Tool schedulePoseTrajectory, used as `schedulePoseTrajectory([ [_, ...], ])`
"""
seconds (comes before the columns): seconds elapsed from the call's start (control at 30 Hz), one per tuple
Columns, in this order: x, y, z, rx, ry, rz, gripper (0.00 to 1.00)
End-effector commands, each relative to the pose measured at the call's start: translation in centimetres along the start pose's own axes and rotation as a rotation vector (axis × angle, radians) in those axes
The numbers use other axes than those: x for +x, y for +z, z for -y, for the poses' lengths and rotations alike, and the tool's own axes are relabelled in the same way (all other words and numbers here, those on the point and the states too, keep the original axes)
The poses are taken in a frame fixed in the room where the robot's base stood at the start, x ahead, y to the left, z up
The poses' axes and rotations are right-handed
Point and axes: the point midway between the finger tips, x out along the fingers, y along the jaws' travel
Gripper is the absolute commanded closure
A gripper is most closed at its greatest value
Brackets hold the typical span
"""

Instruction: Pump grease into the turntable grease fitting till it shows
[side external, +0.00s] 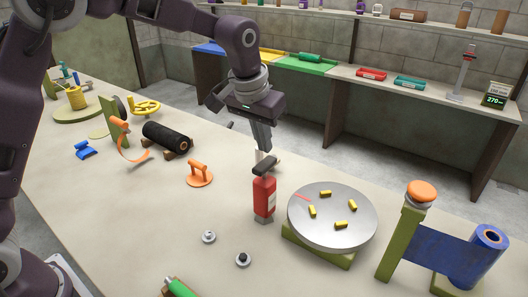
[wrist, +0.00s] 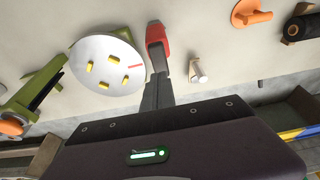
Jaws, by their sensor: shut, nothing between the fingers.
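A red grease pump (side external: 264,197) with a black top lever (side external: 265,166) stands upright just left of the turntable. The turntable (side external: 362,222) is a round silver disc on a green base, with several yellow pegs and a red mark on top. My gripper (side external: 263,150) is shut and empty, pointing down right over the lever; I cannot tell whether it touches it. In the wrist view the shut gripper (wrist: 160,82) reaches toward the red pump (wrist: 157,34), beside the turntable (wrist: 112,80). I cannot make out the grease fitting or any grease.
A blue roll (side external: 440,262) on a green stand with an orange knob (side external: 421,192) stands right of the turntable. An orange handle (side external: 200,174) and a black roller (side external: 167,137) lie to the left. Two small round pieces (side external: 243,260) lie in front; the bench between is clear.

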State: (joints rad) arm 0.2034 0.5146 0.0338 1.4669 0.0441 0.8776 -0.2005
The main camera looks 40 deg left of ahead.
Motion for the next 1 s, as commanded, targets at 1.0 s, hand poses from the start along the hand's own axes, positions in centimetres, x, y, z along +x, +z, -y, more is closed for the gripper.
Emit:
schedulePoseTrajectory([
  [1.0,5.5,1.8,-0.1,0.001,0.000,0.002,1.00],
])
